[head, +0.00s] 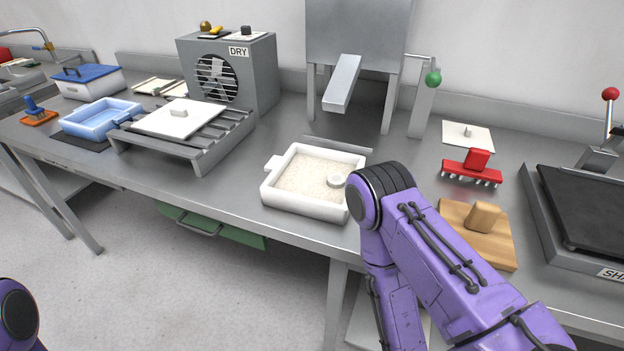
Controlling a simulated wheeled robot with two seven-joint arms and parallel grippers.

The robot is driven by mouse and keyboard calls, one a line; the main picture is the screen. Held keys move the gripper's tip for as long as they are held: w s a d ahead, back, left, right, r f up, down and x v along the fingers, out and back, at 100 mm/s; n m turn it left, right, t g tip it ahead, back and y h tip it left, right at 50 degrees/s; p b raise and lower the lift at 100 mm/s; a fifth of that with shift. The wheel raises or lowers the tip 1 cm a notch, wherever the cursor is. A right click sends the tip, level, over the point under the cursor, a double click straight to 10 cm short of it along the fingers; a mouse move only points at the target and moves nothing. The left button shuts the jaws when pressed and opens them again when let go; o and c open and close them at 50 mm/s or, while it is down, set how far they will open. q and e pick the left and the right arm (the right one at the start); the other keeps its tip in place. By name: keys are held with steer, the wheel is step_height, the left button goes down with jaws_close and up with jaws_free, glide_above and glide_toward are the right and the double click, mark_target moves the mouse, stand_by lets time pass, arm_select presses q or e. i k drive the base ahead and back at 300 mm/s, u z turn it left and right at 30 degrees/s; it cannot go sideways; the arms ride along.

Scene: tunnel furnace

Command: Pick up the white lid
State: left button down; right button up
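A flat white lid with a small block handle (179,115) lies on a grey slatted rack (152,154) at the left. A second flat white plate with a small knob (467,135) lies on the table at the right, behind a red rake-like tool. I cannot tell from this view which one is the task's lid. My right arm reaches in from the lower right and bends down in front of the table edge; its gripper is out of view. Only a piece of my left arm shows at the lower left corner; its gripper is out of view.
A white tray of pale grains (315,175) stands at the table's middle, close to my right arm. A blue tray (102,118) and a grey DRY fan box (228,72) are at the left. A red tool (471,169) and a wooden block with a handle (477,234) lie at the right.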

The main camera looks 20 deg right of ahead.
mark_target(178, 119)
steer(key=u, duration=1.45)
steer(key=i, duration=1.75)
steer(key=z, duration=2.3)
